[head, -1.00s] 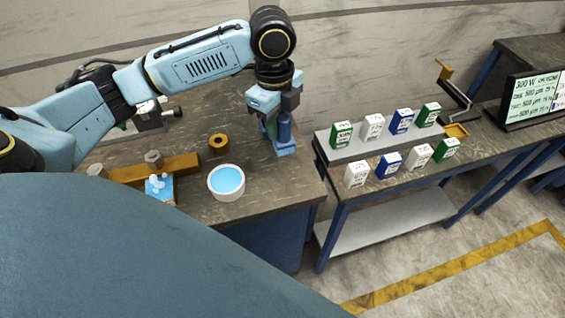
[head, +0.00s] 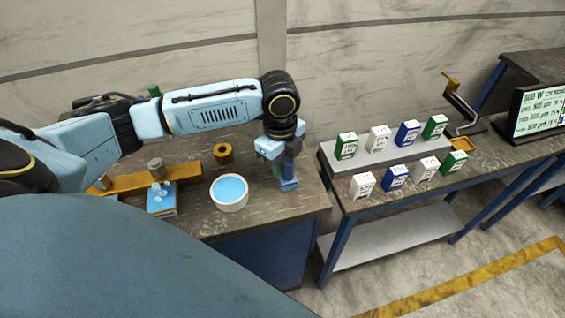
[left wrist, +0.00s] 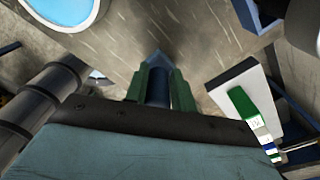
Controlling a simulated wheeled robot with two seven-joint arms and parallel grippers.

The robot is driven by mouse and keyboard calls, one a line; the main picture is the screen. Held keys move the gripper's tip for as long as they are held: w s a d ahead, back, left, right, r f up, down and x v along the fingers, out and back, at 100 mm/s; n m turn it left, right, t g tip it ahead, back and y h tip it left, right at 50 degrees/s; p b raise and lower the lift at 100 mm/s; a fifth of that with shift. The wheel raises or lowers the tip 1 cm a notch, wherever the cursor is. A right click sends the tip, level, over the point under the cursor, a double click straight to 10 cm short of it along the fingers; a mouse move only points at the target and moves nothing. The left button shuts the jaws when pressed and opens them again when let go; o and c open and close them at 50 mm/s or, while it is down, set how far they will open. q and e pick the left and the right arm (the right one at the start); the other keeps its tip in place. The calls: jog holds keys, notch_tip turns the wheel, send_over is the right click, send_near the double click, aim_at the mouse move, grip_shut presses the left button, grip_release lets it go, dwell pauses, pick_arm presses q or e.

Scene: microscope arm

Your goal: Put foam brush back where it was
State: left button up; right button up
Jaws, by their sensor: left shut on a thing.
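The foam brush (head: 289,184) is blue, with a round upright handle and a wider blue block at its lower end. My left gripper (head: 283,168) points down and is shut around the handle, at the right end of the dark workbench (head: 240,222). In the left wrist view the gripper's green fingers (left wrist: 157,88) flank the dark blue handle (left wrist: 156,92), and the block's pointed corner (left wrist: 157,58) shows beyond them. I cannot tell whether the block touches the bench top. My right gripper is not in view.
A white bowl of blue liquid (head: 229,193) stands left of the brush. A second bench (head: 330,208) holds several small boxes on the right. The bench's right edge is close.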

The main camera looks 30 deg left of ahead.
pick_arm(q)
jog(key=o, duration=1)
jog(key=shift+f, duration=0.1)
jog(key=r, duration=0.4)
jog(key=r+p, duration=0.1)
jog(key=r, duration=0.7)
jog(key=shift+a+r+p, duration=0.15)
jog(key=shift+a+p, duration=0.15)
